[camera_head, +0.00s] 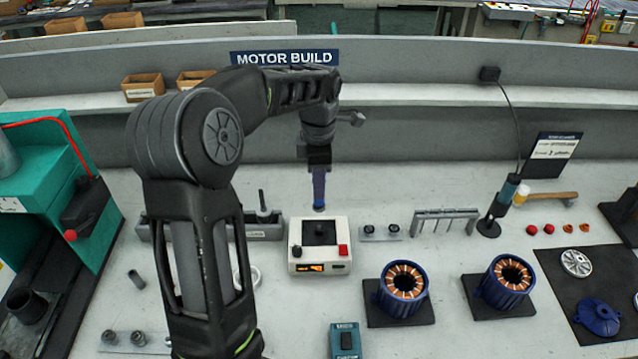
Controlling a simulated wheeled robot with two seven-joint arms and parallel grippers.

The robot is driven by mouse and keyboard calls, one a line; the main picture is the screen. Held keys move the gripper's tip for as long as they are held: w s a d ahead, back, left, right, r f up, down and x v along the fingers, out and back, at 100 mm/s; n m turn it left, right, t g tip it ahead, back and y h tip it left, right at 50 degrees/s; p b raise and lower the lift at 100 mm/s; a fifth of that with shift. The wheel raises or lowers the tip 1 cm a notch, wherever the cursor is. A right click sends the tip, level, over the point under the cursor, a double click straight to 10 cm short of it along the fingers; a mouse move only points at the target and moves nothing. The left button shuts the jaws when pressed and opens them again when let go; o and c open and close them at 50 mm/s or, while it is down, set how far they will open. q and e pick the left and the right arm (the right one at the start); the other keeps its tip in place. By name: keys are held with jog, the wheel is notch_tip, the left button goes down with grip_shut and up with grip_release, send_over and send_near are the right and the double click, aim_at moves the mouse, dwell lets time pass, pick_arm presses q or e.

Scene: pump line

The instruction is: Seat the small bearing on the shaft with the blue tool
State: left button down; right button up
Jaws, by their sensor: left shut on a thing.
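My left gripper (318,157) is shut on a dark blue tool (319,186), which hangs upright with its brighter blue end down. The tool's lower end is over the back edge of a white box with a black top (320,259); I cannot tell whether they touch. A thin upright shaft (262,200) stands at a grey fixture (264,232), left of the tool and partly behind my arm. Two small dark ring-like parts (369,230) sit on a small plate right of the box; I cannot tell whether one is the small bearing. My right gripper is out of view.
Two blue motor stators (403,287) (505,283) stand on black pads at the right. A lamp-like stand (497,210), hammer (550,197) and grey rack (445,217) are behind them. A green press (70,190) is at the left. A teal box (345,342) lies at the front.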

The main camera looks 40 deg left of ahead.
pick_arm(q)
jog(key=shift+r+p, duration=0.45)
jog(key=shift+r, duration=2.75)
